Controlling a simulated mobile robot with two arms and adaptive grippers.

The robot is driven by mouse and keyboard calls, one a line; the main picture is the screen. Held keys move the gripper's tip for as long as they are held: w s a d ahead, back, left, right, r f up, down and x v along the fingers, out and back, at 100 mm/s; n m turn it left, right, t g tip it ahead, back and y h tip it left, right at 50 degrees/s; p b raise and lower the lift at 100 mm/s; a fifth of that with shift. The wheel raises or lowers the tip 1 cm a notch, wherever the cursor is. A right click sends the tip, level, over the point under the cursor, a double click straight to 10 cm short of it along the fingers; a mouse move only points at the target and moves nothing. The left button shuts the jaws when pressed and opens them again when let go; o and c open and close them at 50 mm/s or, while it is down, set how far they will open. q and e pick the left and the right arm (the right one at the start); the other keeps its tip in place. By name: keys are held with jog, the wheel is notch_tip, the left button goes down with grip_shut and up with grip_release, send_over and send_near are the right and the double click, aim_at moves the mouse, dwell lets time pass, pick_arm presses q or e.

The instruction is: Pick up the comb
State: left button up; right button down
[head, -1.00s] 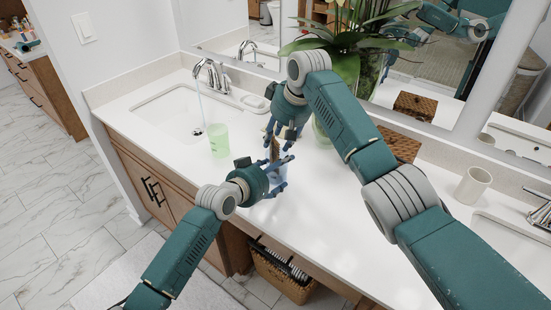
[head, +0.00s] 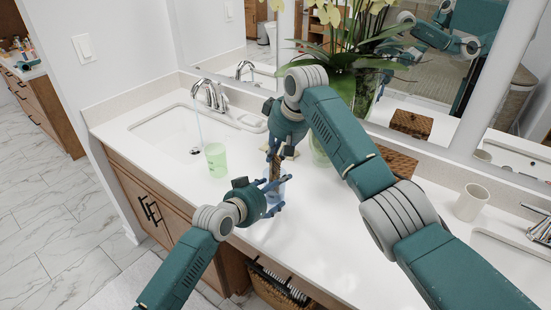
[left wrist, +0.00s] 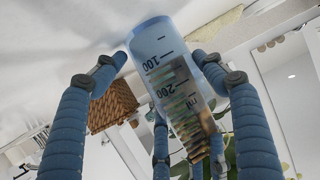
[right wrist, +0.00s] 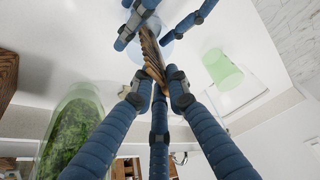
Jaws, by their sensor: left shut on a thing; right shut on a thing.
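The brown comb (head: 276,174) stands in a clear, blue-tinted measuring cup (left wrist: 152,45). Its teeth show through the cup wall in the left wrist view, and its brown end (left wrist: 216,146) sticks out past the rim. My left gripper (head: 274,192) is shut around the cup, with fingers on both sides. My right gripper (head: 277,153) is above it, shut on the comb's upper part. In the right wrist view the comb (right wrist: 152,55) runs from between the fingertips into the cup. The comb's lower end is partly hidden by the cup and left fingers in the head view.
A green tumbler (head: 216,160) stands left of the grippers by the sink (head: 175,135) and faucet (head: 208,94). A plant in a green glass vase (head: 320,150) and a woven box (head: 398,162) are behind the right arm. The white counter in front (head: 320,225) is clear.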

jog(key=shift+r, duration=4.4)
pick_arm(q)
jog(key=o, duration=1.4)
jog(key=shift+c, duration=0.2)
